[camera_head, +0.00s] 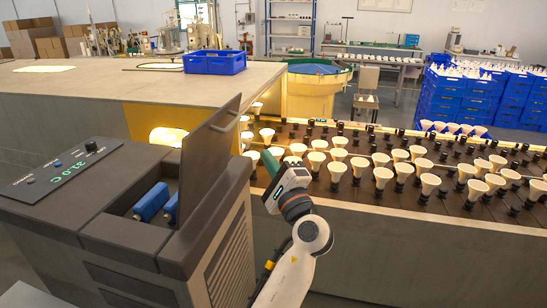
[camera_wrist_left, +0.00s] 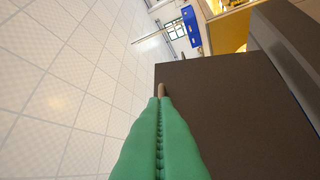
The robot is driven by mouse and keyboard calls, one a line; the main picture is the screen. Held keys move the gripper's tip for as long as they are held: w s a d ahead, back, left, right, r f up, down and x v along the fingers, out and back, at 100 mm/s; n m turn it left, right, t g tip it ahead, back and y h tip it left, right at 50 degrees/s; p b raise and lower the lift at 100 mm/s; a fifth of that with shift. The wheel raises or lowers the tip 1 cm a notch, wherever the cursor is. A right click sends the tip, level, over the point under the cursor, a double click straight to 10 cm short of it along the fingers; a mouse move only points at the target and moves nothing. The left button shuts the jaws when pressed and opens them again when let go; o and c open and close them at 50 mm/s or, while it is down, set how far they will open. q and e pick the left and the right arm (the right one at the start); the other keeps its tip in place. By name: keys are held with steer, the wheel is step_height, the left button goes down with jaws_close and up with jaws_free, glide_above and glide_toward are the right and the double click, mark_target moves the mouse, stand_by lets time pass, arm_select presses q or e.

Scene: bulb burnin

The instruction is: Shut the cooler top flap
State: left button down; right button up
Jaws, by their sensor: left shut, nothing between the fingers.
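The cooler (camera_head: 130,220) is a dark grey cabinet at the left of the head view. Its top flap (camera_head: 208,150) stands open, steeply tilted up, with a small handle (camera_head: 229,118) near its upper edge. Blue items (camera_head: 151,202) lie in the open compartment beside it. My left gripper (camera_head: 268,162), with green fingers, is shut and empty, to the right of the flap. In the left wrist view the shut fingertips (camera_wrist_left: 160,100) appear over a dark flat panel, with a small tan piece at their tips. Contact cannot be told. My right gripper is out of view.
A control panel (camera_head: 62,172) is on the cooler's left top. Behind is a grey counter (camera_head: 90,85) with a blue crate (camera_head: 214,62). A rack of many bulbs (camera_head: 400,190) lies to the right of my arm. Blue crates (camera_head: 460,95) are stacked at the far right.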

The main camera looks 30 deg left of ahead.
mark_target(238, 120)
arm_select(q)
steer(key=w+a+r+p, duration=0.1)
steer(key=a, duration=0.1)
steer(key=w+a+r+p, duration=0.1)
steer(key=a+p, duration=0.1)
steer(key=a, duration=0.1)
steer(key=a+r+p, duration=0.1)
steer(key=a, duration=0.1)
steer(key=shift+w+a+r+p, duration=0.3)
steer(key=shift+w+a+p, duration=0.05)
steer(key=shift+w+a, duration=0.05)
steer(key=shift+a, duration=0.35)
